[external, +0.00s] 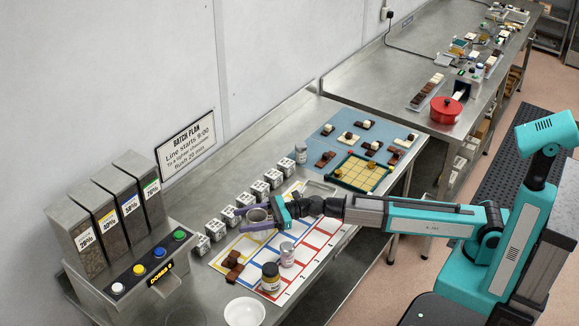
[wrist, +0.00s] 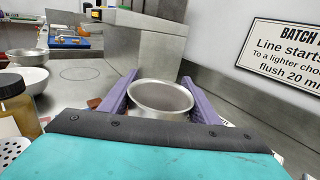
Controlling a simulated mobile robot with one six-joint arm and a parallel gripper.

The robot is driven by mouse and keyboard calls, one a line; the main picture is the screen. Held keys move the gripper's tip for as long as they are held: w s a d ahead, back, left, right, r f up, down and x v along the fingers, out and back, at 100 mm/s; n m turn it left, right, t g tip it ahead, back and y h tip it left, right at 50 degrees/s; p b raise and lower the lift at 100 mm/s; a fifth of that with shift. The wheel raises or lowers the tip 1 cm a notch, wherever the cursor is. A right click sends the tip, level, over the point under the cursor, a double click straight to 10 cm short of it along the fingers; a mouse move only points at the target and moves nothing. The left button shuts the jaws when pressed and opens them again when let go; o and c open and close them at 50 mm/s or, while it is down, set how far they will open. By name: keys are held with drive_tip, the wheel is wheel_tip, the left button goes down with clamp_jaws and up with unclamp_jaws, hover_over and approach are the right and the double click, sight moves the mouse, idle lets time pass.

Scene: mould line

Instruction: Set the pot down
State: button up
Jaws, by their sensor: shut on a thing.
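The pot, a small round metal cup (external: 258,216), is between the purple fingers of my gripper (external: 243,219), which is shut on it. In the wrist view the pot (wrist: 160,97) is upright, with its open rim facing up and its inside looking empty. The fingers of my gripper (wrist: 160,80) flank it left and right. It is over the coloured mat near the row of white printed cubes. The pot's underside is hidden, so I cannot tell whether it touches the surface.
The doser (external: 135,235) with coloured buttons stands left. A white bowl (external: 244,312) is at the front; a circle outline (wrist: 80,73) marks bare steel near it.

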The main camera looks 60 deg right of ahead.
drive_tip(key=shift+f, duration=0.1)
drive_tip(key=shift+f+b, duration=0.3)
drive_tip(key=shift+f, duration=1.6)
drive_tip(key=shift+f, duration=0.15)
drive_tip(key=o, duration=1.3)
drive_tip(key=shift+c, duration=0.2)
drive_tip(key=shift+r, duration=0.2)
drive_tip(key=shift+b+v, duration=0.7)
drive_tip(key=shift+v, duration=5.35)
drive_tip(key=shift+w, duration=0.1)
